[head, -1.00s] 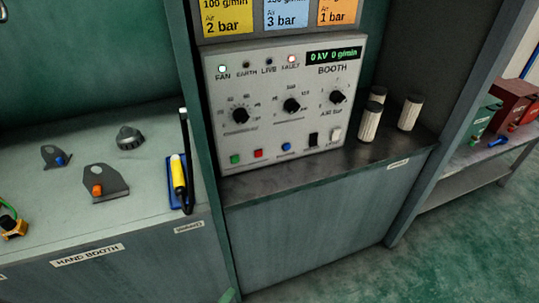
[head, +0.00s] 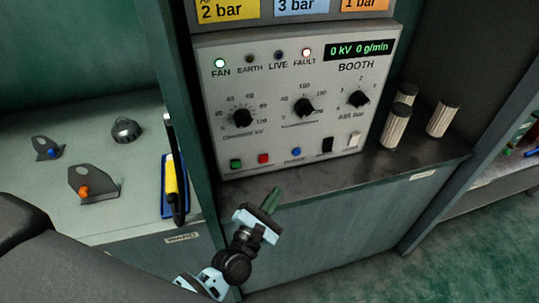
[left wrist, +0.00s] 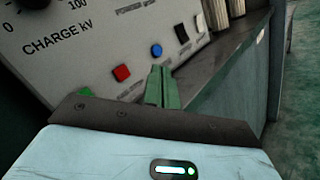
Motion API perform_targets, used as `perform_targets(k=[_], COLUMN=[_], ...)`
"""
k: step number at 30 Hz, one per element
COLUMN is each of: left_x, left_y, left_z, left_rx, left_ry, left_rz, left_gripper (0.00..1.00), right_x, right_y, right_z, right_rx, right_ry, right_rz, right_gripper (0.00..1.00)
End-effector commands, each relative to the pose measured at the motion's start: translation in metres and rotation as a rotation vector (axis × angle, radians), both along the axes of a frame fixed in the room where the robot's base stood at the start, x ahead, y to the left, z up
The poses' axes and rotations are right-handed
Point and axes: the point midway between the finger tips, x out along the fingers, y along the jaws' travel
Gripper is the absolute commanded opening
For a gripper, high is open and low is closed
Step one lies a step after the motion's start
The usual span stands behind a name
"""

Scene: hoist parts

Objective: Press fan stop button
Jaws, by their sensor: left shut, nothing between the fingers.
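The booth control panel (head: 290,130) is a light grey box on a dark shelf. A red button (head: 263,158) sits low on its face, between a green button (head: 236,163) and a blue button (head: 296,152). The FAN lamp (head: 219,63) glows whitish green and the FAULT lamp (head: 306,52) is lit. My left gripper (head: 271,200) is shut and empty, its green fingers below and in front of the panel, apart from the buttons. In the left wrist view the red button (left wrist: 121,73) is just left of the fingertips and the blue button (left wrist: 156,50) is above them. My right gripper is not in view.
Several pale ribbed cylinders (head: 396,125) stand right of the panel on the shelf (head: 340,178). A green frame post (head: 180,90) rises left of the panel. The left bench holds brackets (head: 93,185) and a yellow-black wand (head: 172,185).

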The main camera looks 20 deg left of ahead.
Motion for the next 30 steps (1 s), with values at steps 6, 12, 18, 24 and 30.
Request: perform_targets(k=[6, 12, 18, 24, 30], left_x=[0.000, 0.003, 0.018, 0.039, 0.058], left_y=[0.000, 0.002, 0.012, 0.026, 0.039], left_z=[0.000, 0.000, -0.001, -0.002, -0.004], left_rx=[-0.003, 0.000, 0.003, 0.003, 0.002], left_ry=[0.001, 0.000, 0.001, 0.001, 0.003], left_rz=[0.000, 0.000, 0.000, 0.000, 0.000], left_gripper=[0.00, 0.00, 0.00, 0.00, 0.00], right_x=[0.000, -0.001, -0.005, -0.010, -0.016], right_y=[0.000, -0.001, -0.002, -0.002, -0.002], right_z=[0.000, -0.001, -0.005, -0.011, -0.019], right_rx=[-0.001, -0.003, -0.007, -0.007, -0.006], right_ry=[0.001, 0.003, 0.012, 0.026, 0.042], right_rz=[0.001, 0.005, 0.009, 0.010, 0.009], right_gripper=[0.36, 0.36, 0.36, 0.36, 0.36])
